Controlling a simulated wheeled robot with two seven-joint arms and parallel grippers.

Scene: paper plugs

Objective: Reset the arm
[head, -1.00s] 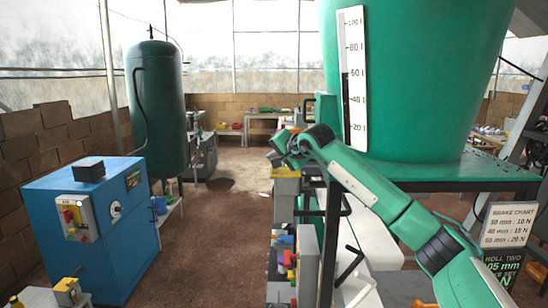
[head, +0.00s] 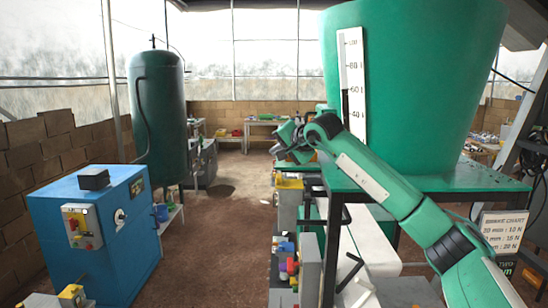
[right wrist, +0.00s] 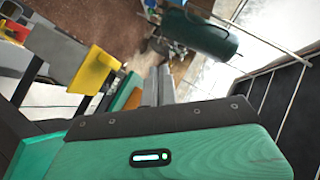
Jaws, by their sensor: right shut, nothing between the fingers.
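My right arm (head: 385,185) comes in from the lower right and reaches forward past the front of the big green vat. Its gripper (head: 285,150) is small at the far end, above the row of machines, and its fingertips are hard to make out there. In the right wrist view the two grey fingers (right wrist: 158,86) stand close together beyond the green wooden housing, with nothing held between them. My left gripper is not in view.
The green vat (head: 430,80) with a white scale (head: 352,85) stands on a dark green table (head: 450,183) beside my arm. A blue cabinet (head: 105,235) and a dark tank (head: 158,115) stand left. The brown floor (head: 215,245) between is clear.

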